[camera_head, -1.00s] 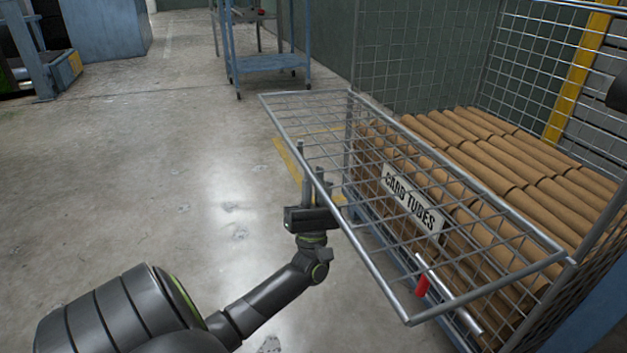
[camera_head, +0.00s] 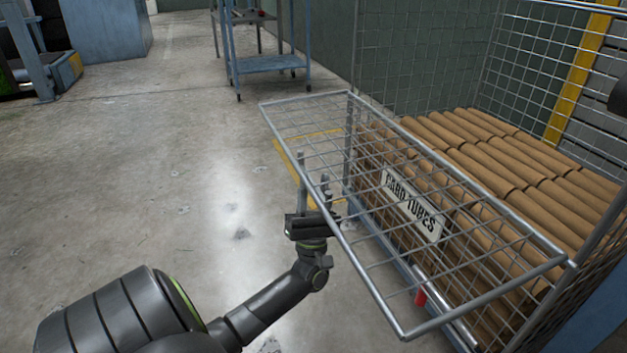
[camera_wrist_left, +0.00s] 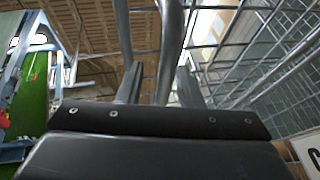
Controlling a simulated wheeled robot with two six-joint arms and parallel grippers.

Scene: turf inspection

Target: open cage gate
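The cage gate (camera_head: 372,285) is a grey wire-mesh panel in a tube frame. It stands out from the cage front, roughly level, above the floor and in front of the card tubes. My left gripper (camera_head: 314,188) points up at the gate's outer long rail, with its fingers spread apart. In the left wrist view, a grey bar (camera_wrist_left: 169,45) runs between the two fingertips (camera_wrist_left: 158,85), with a gap on both sides. I cannot tell if either finger touches it. My right gripper is not in view.
The mesh cage holds stacked brown card tubes (camera_head: 530,165) behind a "CARD TUBES" sign (camera_head: 412,206). A red grip (camera_head: 420,297) shows below the gate. A blue trolley (camera_head: 268,63) stands at the back. The concrete floor to the left is clear.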

